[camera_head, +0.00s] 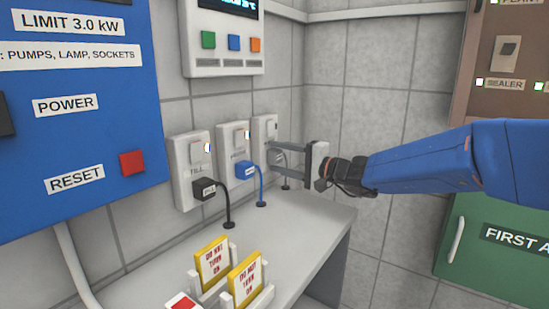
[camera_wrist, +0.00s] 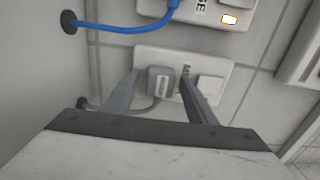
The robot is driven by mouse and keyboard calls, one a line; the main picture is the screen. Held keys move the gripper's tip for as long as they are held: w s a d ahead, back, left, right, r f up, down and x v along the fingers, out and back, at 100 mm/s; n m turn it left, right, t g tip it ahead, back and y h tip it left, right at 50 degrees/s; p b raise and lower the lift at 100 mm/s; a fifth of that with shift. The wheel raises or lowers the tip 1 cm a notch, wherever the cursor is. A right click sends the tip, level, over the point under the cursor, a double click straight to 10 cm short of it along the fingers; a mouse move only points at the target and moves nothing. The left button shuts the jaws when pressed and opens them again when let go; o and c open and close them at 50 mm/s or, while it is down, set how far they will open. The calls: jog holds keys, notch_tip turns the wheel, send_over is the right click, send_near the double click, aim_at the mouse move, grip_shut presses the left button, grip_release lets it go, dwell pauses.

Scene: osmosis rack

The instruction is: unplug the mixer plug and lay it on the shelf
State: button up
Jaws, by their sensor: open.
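The mixer plug (camera_wrist: 160,82) is grey with a pale label and sits in the rightmost wall socket (camera_head: 264,129). Its grey cord runs down to a hole in the shelf. The plug shows only partly in the head view (camera_head: 279,158), behind my fingers. My gripper (camera_head: 273,159) is open and faces the socket. In the wrist view its fingers (camera_wrist: 160,76) stand on either side of the plug, with a gap on the left; the right finger partly covers the socket label. The grey shelf (camera_head: 306,232) lies below the sockets.
Two more sockets hold a black plug (camera_head: 205,189) and a blue plug (camera_head: 246,169), close to the left. Two yellow warning signs (camera_head: 212,262) stand in holders on the shelf's front part. The shelf's right part is clear. A blue panel (camera_head: 75,110) stands at left.

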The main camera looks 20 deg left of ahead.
aim_at(280, 157)
dwell(0.7)
grip_shut()
jog(key=shift+v, duration=2.85)
jog(key=shift+s+d, duration=0.1)
jog(key=shift+d, duration=0.05)
